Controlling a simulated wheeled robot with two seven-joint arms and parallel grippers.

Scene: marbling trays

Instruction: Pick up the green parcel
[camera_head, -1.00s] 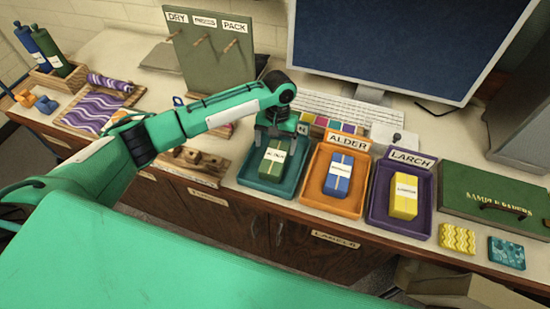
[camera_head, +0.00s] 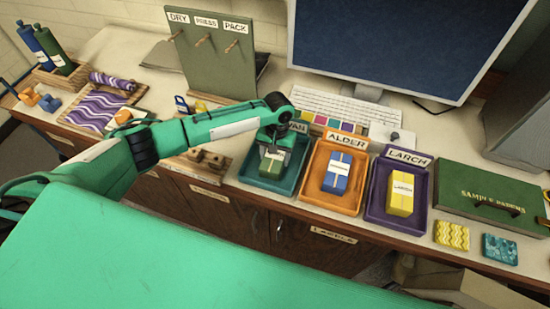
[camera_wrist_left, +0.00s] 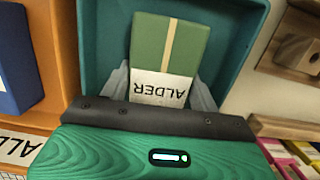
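The green parcel (camera_head: 271,167) has a pale band and a white label. It lies in the teal tray (camera_head: 253,181), leftmost of three trays. In the left wrist view the parcel (camera_wrist_left: 170,45) shows its label, which reads ALDER upside down, inside the teal tray (camera_wrist_left: 103,30). My left gripper (camera_head: 273,155) is over the parcel, pointing down. In the left wrist view its grey fingers (camera_wrist_left: 160,88) stand apart, one on each side of the parcel's label end. They look open; contact is hard to make out. My right gripper is not in view.
An orange tray (camera_head: 312,190) labelled ALDER holds a blue parcel (camera_head: 338,173). A purple tray (camera_head: 376,205) labelled LARCH holds a yellow parcel (camera_head: 400,193). A keyboard (camera_head: 345,108) and monitor stand behind. A wooden rack (camera_head: 205,160) is left of the teal tray.

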